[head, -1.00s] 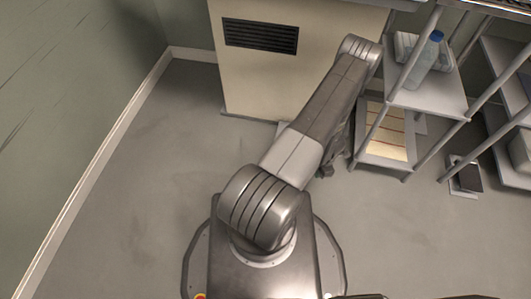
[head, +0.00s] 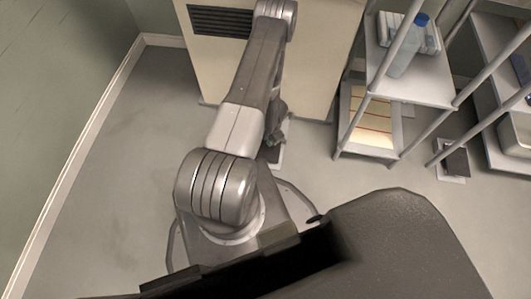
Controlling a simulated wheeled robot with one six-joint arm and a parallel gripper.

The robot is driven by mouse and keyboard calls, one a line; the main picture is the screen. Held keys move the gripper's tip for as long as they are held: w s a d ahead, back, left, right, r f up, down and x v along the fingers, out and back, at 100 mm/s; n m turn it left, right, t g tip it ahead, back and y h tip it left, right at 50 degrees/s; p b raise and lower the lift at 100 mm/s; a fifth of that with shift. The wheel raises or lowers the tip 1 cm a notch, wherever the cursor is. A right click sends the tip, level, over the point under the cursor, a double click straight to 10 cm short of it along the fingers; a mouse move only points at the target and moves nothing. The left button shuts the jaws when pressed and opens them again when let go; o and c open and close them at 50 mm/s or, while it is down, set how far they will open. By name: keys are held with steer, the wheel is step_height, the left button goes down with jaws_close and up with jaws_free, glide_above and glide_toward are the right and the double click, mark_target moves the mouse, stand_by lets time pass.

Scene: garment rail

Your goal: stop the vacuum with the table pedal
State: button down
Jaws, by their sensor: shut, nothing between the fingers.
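My gripper (head: 274,138) points down beside my forearm, low in front of the cream cabinet (head: 311,69). It is shut and empty, and my arm hides much of it. A pale flat plate (head: 277,156) lies on the floor by the cabinet's base, just under the gripper and partly covered by it. It may be the table pedal; I cannot tell whether the gripper touches it. A second floor plate with a dark pad (head: 456,162) lies to the right, past the rack. The vacuum cannot be made out.
A metal rack (head: 432,90) stands right of the cabinet, with a blue-capped bottle (head: 406,52) on its shelf and a tray of striped sheets (head: 372,122) at its foot. Another shelf unit (head: 495,90) is at far right. Floor at left is clear.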

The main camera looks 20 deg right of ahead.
mark_target(267, 153)
steer(key=shift+a+f+b, duration=0.15)
steer(key=shift+f+b, duration=1.35)
steer(key=shift+f, duration=0.25)
steer(key=shift+a+f+b, duration=0.15)
steer(key=shift+f+b, duration=1.3)
steer(key=shift+f, duration=0.3)
